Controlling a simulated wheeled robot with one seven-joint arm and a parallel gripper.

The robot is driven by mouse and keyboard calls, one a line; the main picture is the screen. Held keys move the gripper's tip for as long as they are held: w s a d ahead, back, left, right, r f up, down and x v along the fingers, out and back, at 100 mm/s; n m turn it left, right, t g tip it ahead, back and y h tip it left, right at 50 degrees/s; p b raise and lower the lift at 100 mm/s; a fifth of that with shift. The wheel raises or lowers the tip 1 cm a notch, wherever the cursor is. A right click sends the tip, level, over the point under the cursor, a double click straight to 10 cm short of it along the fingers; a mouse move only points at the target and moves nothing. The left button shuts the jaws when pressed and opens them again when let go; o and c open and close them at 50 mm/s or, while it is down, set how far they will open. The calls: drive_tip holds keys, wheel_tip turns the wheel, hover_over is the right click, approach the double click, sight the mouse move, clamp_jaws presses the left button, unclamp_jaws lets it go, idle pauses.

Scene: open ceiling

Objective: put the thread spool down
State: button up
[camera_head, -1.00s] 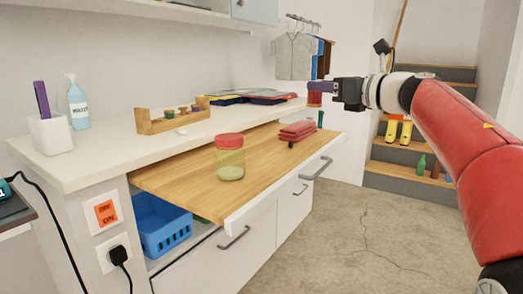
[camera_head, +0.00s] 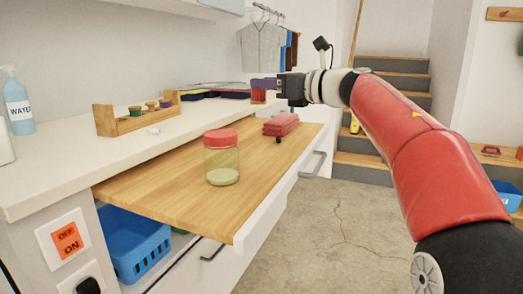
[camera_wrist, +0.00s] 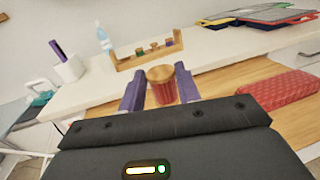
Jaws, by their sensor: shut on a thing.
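My gripper (camera_head: 264,84) has purple fingers and is shut on a thread spool. The spool shows in the wrist view (camera_wrist: 161,86) between the two fingers, with red thread and a round wooden top facing the camera. In the head view the red spool (camera_head: 258,96) hangs below the fingers, in the air above the far part of the pulled-out wooden board. A wooden rack (camera_head: 137,116) with several small spools stands on the white counter; it also shows in the wrist view (camera_wrist: 126,64).
A red-lidded jar (camera_head: 221,160) stands on the wooden board (camera_head: 165,182). The board between jar and stack is bare.

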wheel_tip(320, 180, down, 14)
drive_tip(key=b, duration=0.3)
drive_tip(key=shift+r, duration=0.15)
drive_tip(key=o, duration=1)
drive_tip(key=shift+c, duration=0.2)
drive_tip(key=shift+d, duration=0.1)
drive_tip(key=b+v, duration=0.1)
drive_tip(key=v, duration=1.1)
